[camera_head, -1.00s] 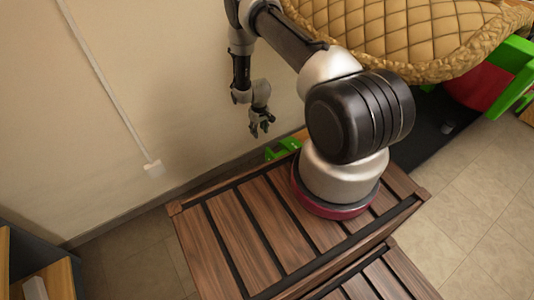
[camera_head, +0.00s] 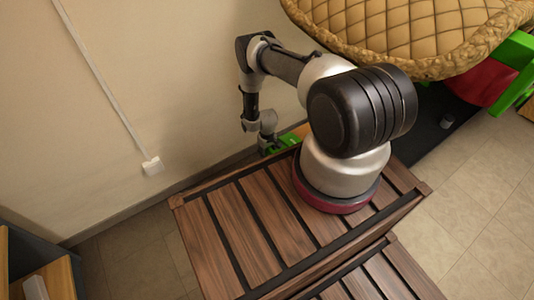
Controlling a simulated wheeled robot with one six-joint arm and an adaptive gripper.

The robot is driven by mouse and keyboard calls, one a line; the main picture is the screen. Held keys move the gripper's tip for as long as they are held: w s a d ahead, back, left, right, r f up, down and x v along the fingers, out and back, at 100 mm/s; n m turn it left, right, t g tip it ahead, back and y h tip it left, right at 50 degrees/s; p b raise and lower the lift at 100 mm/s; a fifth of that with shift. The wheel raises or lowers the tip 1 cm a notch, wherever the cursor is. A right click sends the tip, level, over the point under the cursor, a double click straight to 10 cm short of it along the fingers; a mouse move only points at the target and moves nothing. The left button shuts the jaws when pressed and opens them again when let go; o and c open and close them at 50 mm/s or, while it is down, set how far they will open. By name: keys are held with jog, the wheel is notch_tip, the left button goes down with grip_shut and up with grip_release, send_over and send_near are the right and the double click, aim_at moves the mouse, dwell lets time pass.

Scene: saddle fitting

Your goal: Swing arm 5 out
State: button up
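A tan quilted saddle (camera_head: 420,30) fills the upper right. Bright green parts show at its right (camera_head: 516,60), and a green arm (camera_head: 284,143) shows low by the wall, beyond the wooden platform. No numbers are readable, so I cannot tell which one is arm 5. My gripper (camera_head: 268,146) points down at this left green arm, overlapping its left end in the picture. Its fingers are small and partly lost against the green. I cannot tell whether they touch it or are open.
My arm stands on a slatted wooden platform (camera_head: 228,232). A beige wall (camera_head: 170,80) with a cable and white socket (camera_head: 152,166) is close to the left. Red cloth (camera_head: 482,82) hangs under the saddle, above a dark base (camera_head: 425,130). Tiled floor (camera_head: 480,200) is free at right.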

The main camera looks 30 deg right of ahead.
grip_shut()
